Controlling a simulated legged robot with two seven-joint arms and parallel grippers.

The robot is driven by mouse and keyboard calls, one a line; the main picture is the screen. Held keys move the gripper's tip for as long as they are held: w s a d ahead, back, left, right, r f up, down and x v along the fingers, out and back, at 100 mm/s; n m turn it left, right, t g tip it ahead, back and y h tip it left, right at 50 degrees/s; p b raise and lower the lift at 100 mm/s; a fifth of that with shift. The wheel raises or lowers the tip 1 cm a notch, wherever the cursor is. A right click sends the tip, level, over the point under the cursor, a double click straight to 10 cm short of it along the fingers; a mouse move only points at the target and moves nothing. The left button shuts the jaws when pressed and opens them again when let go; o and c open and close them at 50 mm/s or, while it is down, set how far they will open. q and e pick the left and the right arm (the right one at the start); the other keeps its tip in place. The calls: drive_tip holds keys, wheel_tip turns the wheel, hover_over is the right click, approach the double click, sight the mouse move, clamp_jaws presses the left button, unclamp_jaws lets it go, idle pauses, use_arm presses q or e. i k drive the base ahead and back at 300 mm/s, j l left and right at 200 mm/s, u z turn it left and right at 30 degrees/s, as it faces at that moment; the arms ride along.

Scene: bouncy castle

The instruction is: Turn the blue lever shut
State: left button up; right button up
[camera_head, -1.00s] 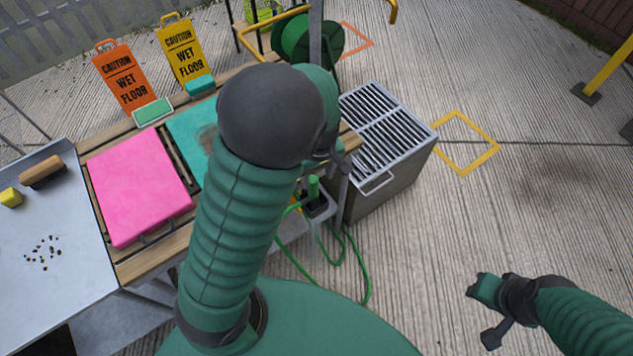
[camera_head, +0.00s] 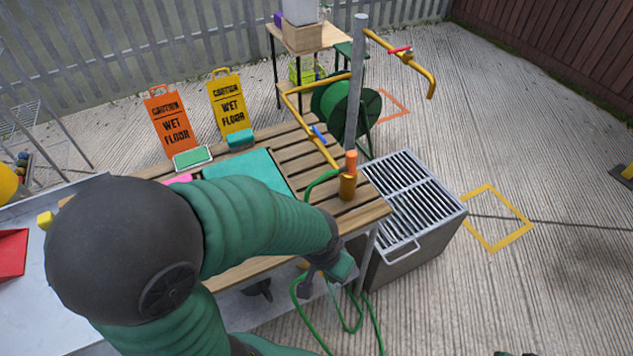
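The blue lever (camera_head: 319,134) is small and sits on the lower yellow pipe (camera_head: 297,108), above the wooden slatted table. It looks roughly in line with the pipe, though it is too small to be sure. My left arm reaches in from the lower left.
A red lever (camera_head: 400,50) sits on the upper yellow pipe beside a grey post (camera_head: 355,85). A brass fitting with an orange top (camera_head: 349,178) stands at the table corner. A grated metal box (camera_head: 415,200) stands right of the table. A green hose (camera_head: 345,322) hangs below.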

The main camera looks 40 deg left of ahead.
sight(314, 129)
drive_tip(key=u, duration=1.15)
